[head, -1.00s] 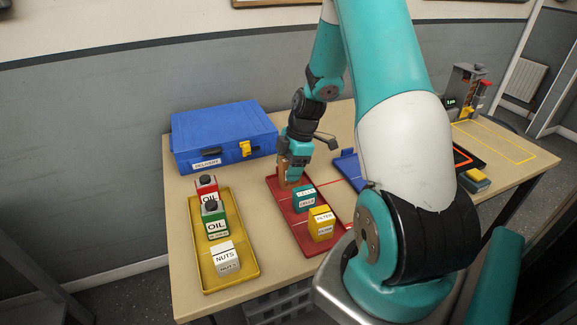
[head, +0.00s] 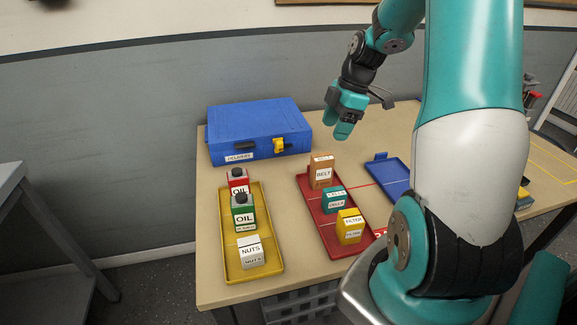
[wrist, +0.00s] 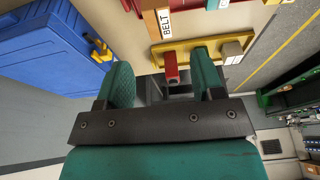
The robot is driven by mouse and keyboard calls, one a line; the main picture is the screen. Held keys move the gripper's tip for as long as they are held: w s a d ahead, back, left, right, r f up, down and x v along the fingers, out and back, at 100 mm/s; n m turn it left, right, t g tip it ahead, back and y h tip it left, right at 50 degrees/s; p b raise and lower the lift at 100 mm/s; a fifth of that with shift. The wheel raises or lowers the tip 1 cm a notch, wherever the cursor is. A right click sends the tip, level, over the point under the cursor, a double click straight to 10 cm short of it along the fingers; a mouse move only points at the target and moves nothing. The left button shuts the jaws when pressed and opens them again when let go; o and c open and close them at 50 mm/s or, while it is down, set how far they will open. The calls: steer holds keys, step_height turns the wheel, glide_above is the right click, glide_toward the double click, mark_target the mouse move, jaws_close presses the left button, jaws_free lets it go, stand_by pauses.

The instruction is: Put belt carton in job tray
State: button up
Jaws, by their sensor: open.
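The belt carton (head: 322,172) is a brown box with a white BELT label. It stands upright at the far end of the red tray (head: 336,228), and its label also shows at the top of the wrist view (wrist: 164,20). My gripper (head: 343,131) is open and empty, above and a little behind and right of the carton, clear of it. In the wrist view my two teal fingers (wrist: 163,78) are apart with nothing held between them. I cannot read which tray is the job tray; a blue tray (head: 388,172) lies right of the red one.
The red tray also holds a teal carton (head: 333,200) and a yellow filter carton (head: 349,227). A yellow tray (head: 229,240) holds two oil cans and a nuts box (head: 250,252). A blue case (head: 258,130) stands behind. My arm hides part of the table's right side.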

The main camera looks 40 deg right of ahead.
steer(key=s+a+r+m, duration=0.1)
steer(key=a+r, duration=0.3)
steer(key=a, duration=0.8)
steer(key=s+a+r+m, duration=0.2)
steer(key=a+r, duration=0.1)
steer(key=a, duration=0.8)
steer(key=s+a+r+m+g+y, duration=0.1)
steer(key=s+a+r+m, duration=0.1)
steer(key=s+a, duration=1)
steer(key=shift+s+r+m, duration=0.2)
steer(key=shift+s+m, duration=0.2)
steer(key=shift+s, duration=0.25)
